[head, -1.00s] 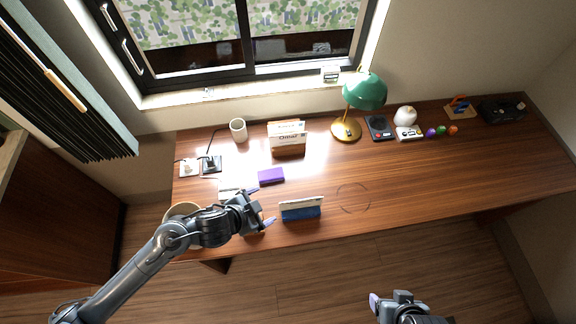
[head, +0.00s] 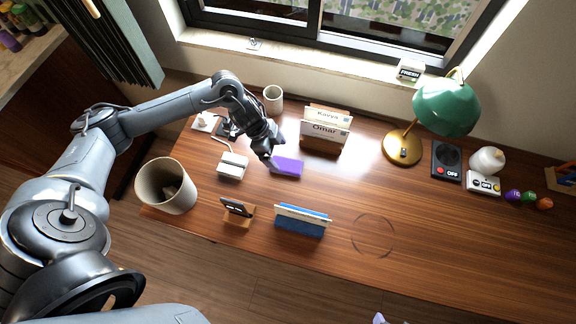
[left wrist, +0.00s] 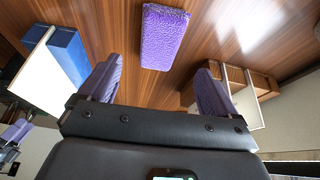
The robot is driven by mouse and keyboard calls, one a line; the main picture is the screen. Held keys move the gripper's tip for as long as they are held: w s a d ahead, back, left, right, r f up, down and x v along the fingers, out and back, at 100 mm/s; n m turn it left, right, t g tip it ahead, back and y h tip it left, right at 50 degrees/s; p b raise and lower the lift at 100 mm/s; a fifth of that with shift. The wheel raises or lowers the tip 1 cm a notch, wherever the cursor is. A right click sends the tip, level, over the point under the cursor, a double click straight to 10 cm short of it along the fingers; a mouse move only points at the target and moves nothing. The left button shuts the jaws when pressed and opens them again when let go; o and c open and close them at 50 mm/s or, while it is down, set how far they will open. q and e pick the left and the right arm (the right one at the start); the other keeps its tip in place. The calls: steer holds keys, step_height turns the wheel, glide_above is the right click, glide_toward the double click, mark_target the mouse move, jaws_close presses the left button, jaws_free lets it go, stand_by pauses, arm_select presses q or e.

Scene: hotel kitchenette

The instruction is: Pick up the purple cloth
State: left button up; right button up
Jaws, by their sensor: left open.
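The purple cloth (head: 288,167) is a small folded block lying flat on the wooden desk. My left gripper (head: 270,157) is above the desk at the cloth's left end in the head view, partly covering that end. In the left wrist view the cloth (left wrist: 163,38) lies beyond the two purple fingertips of the left gripper (left wrist: 158,68), in line with the gap between them. The jaws are open and empty, apart from the cloth. Only a purple fingertip of my right gripper (head: 379,318) shows at the bottom edge of the head view.
Name cards (head: 325,131) stand behind the cloth, and a white box (head: 233,165) lies left of it. A blue-and-white stand (head: 301,220) and a wooden phone holder (head: 238,211) are in front. A green lamp (head: 447,105) stands right. The desk right of the cloth is clear.

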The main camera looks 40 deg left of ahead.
mark_target(286, 164)
arm_select(q)
steer(key=shift+x, duration=1.15)
steer(key=shift+d+f+b, duration=0.2)
steer(key=shift+f+b, duration=0.15)
steer(key=shift+f, duration=0.25)
steer(key=shift+b+x, duration=0.45)
steer(key=shift+x, duration=1.5)
steer(key=c, duration=1.1)
steer(key=shift+o, duration=0.2)
steer(key=shift+r, duration=0.15)
